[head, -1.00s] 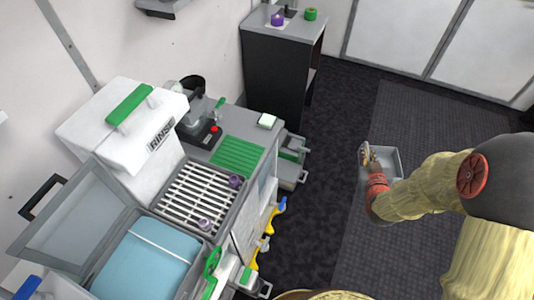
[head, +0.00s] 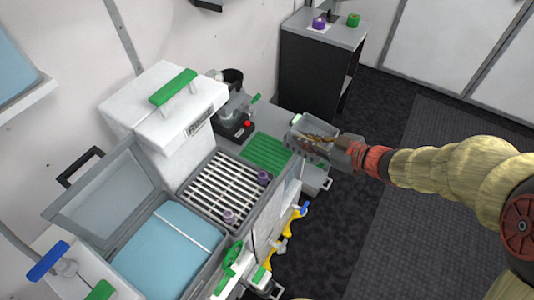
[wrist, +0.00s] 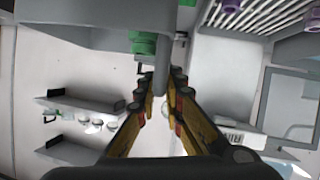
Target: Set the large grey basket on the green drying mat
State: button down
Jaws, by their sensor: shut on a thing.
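The large grey basket (head: 311,124) is held in the air over the right end of the counter in the head view. It sits just right of the green drying mat (head: 262,154), overlapping the mat's right corner in the picture. The gap beneath it cannot be judged. My gripper (head: 312,137) reaches in from the right and is shut on the basket. In the wrist view the fingers (wrist: 162,95) close on a thin grey part, and a large grey body, likely the basket (wrist: 85,25), fills the top left. The mat's visible surface is empty.
A slatted rack (head: 222,187) with purple-topped items lies in front of the mat. A black device with a red button (head: 247,124) stands behind it. A white rinse box (head: 165,115) is to the left. A dark cabinet (head: 312,75) stands beyond; floor is open right.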

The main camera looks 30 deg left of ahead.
jog(key=shift+n+g, duration=0.5)
jog(key=shift+g, duration=0.1)
jog(key=a+f+b, duration=0.2)
jog(key=a+f, duration=0.2)
jog(key=a, duration=0.1)
jog(key=a+f+b, duration=0.3)
jog(key=a+f, duration=0.1)
jog(key=a, duration=0.1)
jog(key=s+a+f+b, duration=0.1)
jog(key=a+f+b, duration=0.2)
jog(key=a+f, duration=0.2)
jog(key=shift+f, duration=0.1)
jog(key=c, duration=2.4)
grip_release()
jog(key=o, duration=0.5)
